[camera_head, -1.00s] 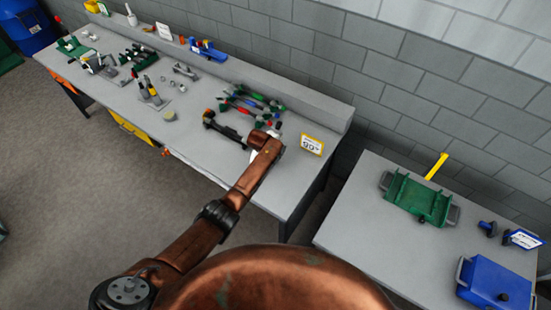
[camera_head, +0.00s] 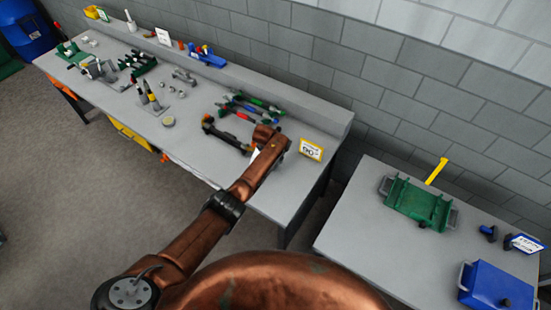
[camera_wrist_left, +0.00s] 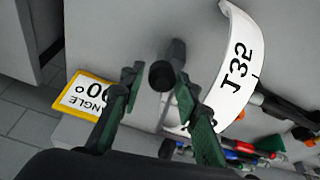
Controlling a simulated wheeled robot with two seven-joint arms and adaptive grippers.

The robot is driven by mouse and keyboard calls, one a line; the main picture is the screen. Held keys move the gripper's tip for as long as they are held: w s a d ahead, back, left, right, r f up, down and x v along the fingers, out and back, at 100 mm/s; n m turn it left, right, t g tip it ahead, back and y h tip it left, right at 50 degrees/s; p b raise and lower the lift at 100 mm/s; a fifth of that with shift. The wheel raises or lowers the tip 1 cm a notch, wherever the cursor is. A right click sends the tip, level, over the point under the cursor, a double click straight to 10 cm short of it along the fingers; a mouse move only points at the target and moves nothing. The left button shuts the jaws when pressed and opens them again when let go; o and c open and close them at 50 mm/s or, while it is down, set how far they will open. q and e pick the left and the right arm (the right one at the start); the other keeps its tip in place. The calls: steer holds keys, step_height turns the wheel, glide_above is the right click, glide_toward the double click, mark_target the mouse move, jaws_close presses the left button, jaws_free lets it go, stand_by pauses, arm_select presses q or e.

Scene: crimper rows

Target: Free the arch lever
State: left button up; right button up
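My left gripper (camera_wrist_left: 158,85) is open, its two green-padded fingers pointing down at the grey bench. In the left wrist view a dark lever-like part with a round knob end (camera_wrist_left: 162,74) shows between and just beyond the fingertips. I cannot tell whether it touches them. A curved white plate marked J32 (camera_wrist_left: 236,65) stands right beside it; a bit of white shows by my wrist in the head view (camera_head: 255,154). I cannot tell for sure which part is the arch lever. In the head view my left wrist (camera_head: 272,142) hides the gripper and the spot below it.
A yellow-framed angle sign (camera_head: 311,149) stands close right of my wrist. A dark long tool (camera_head: 226,135) and several coloured-handled tools (camera_head: 250,105) lie to the left. A second table (camera_head: 370,225) at right holds a green tray (camera_head: 418,203) and blue box (camera_head: 497,287).

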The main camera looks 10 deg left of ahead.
arm_select(q)
steer(key=shift+o, duration=0.9)
arm_select(e)
steer(key=shift+w, duration=0.1)
steer(key=shift+d, duration=0.1)
arm_select(q)
steer(key=v, duration=1.2)
steer(key=shift+a, duration=0.15)
